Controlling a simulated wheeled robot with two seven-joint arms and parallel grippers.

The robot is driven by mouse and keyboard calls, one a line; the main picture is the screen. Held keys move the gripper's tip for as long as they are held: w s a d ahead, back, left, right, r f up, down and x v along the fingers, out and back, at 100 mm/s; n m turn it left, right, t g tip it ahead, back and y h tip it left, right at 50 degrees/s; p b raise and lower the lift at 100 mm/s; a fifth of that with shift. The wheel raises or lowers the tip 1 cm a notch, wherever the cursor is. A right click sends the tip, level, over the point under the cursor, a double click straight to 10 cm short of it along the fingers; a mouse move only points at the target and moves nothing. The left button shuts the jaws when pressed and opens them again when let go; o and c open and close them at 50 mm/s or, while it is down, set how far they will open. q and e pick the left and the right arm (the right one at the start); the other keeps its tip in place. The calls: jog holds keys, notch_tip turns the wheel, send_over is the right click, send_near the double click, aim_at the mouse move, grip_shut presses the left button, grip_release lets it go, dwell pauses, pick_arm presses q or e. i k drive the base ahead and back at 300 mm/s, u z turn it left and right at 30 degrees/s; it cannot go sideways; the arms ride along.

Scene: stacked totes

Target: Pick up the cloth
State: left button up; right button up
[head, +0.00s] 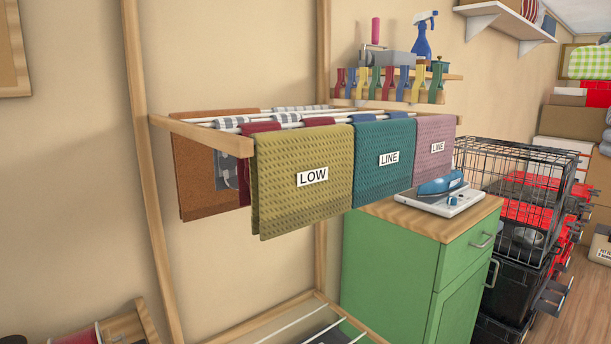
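Several cloths hang over the white rods of a wooden drying rack (205,136). At the front are an olive-yellow cloth (290,210) with a "LOW" tag, a teal cloth (385,185) with a "LINE" tag and a mauve cloth (434,172) with a "LINE" tag. A brown cloth (195,185) hangs at the rack's left. Dark red, blue and checked cloths behind are mostly hidden. The frame does not show which cloth is meant. Neither of my grippers is in view.
A green cabinet (400,265) with an iron (440,185) on top stands right of the rack. Beyond it are a wire crate (515,165) and stacked totes. A wall shelf (395,103) holds coloured clips and a blue spray bottle (424,37). Space before the cloths looks clear.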

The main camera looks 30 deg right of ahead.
aim_at(300, 178)
jog(key=z, duration=0.45)
jog(key=k, duration=0.15)
jog(key=z, duration=0.35)
